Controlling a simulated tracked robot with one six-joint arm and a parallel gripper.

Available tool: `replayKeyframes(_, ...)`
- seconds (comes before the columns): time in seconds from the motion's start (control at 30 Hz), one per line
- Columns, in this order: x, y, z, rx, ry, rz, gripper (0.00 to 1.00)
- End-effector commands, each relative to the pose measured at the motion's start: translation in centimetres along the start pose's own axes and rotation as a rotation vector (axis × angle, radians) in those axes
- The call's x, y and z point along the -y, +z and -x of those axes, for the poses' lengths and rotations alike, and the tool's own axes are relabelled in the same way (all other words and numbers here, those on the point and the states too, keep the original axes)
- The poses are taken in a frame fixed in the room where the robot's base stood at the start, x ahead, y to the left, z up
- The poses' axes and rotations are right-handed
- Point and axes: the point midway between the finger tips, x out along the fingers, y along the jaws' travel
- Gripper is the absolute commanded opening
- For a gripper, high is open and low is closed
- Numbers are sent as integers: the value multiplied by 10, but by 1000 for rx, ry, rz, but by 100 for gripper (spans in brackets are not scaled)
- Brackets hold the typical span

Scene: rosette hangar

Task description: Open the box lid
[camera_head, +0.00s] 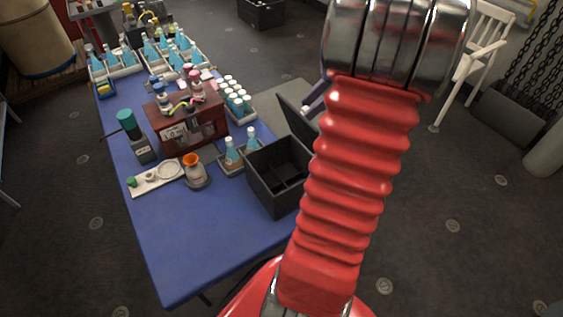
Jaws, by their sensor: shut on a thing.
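The dark grey box (262,186) stands on the right edge of the blue table, with its divided inside in view. Its lid (295,118) is raised and tilted up at the far right side of the box; my arm hides part of it. My gripper (309,106) shows only in small part at the lid's upper edge, left of my red arm. It is shut on the lid there. The exact grip and the fingertips are mostly hidden.
The blue table (215,254) is clear at its front. Left of the box are bottles (233,155), an orange-topped jar (196,172), a green-capped grey bottle (138,140) and a reddish-brown case (187,125). A white chair (478,55) stands right.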

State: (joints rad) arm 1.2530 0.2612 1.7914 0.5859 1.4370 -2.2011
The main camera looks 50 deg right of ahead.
Motion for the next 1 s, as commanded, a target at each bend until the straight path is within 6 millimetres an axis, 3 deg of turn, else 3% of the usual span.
replayKeyframes(0.2,-9,12,6,6,6,-1,20)
replayKeyframes(0.5,-10,12,7,5,6,0,19)
replayKeyframes(0.53,-10,12,7,4,6,0,35)
replayKeyframes(0.7,-10,12,7,5,5,0,47)
replayKeyframes(1.0,-9,11,8,4,4,0,47)
